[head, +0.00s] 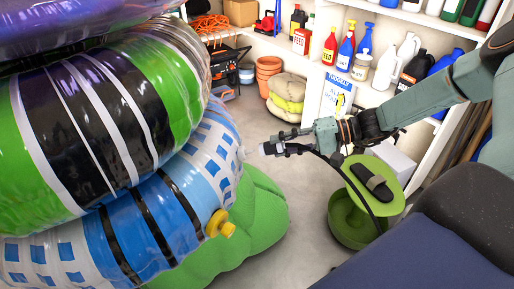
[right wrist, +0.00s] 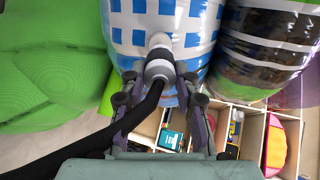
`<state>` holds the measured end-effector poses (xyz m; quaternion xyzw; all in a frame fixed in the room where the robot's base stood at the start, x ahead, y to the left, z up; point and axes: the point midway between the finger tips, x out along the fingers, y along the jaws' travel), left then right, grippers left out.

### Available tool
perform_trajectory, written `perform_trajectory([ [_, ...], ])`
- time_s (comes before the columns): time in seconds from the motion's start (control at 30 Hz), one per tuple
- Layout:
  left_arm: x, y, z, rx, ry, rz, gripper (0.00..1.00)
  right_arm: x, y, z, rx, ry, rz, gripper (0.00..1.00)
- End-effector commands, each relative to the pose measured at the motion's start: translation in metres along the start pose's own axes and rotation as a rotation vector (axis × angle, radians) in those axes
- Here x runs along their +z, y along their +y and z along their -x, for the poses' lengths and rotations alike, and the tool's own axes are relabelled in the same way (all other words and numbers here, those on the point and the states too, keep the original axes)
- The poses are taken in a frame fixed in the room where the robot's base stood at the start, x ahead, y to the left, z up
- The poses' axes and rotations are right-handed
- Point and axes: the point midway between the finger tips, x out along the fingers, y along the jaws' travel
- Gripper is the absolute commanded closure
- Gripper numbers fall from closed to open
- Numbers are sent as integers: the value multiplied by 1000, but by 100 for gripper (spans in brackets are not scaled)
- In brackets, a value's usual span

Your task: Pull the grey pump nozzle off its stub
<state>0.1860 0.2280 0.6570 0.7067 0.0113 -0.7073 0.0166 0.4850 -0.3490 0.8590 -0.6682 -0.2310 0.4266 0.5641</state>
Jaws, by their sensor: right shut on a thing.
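The grey pump nozzle (right wrist: 159,71) sits at the end of a black hose (right wrist: 112,136). In the right wrist view it lines up with the pale stub (right wrist: 160,41) on the blue-and-white inflatable (right wrist: 200,22), and they appear to meet. My right gripper (head: 268,149) is shut on the nozzle, its fingers on both sides of it. In the head view the nozzle's pale tip points left at the inflatable (head: 100,240); the exact contact is too small to tell. The green pump (head: 357,222) stands on the floor at right. My left gripper is not in view.
Striped green-and-black inflatables (head: 85,125) are stacked at left. A yellow valve (head: 220,225) sticks out below the nozzle. A green textured inflatable (head: 262,205) lies on the floor. Shelves with bottles (head: 385,65) stand behind my right arm. Grey floor (head: 305,195) is clear between.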

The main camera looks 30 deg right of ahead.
Motion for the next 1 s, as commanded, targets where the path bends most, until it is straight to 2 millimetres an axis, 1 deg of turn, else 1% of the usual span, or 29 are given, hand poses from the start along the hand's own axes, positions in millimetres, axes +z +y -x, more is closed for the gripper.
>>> perform_trajectory([
  [0.03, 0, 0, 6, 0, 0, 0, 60, 0, -3, 5, -1, 2, -1, 100],
  [0.2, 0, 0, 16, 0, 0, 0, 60, 0, -3, 17, -1, 1, -1, 100],
  [0.5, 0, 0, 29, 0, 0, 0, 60, 0, -2, 34, -1, 1, -1, 100],
  [0.83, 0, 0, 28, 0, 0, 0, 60, 0, -1, 34, 0, 0, 0, 100],
  [1.0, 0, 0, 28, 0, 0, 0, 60, 5, -10, 25, -3, 2, -1, 100],
])
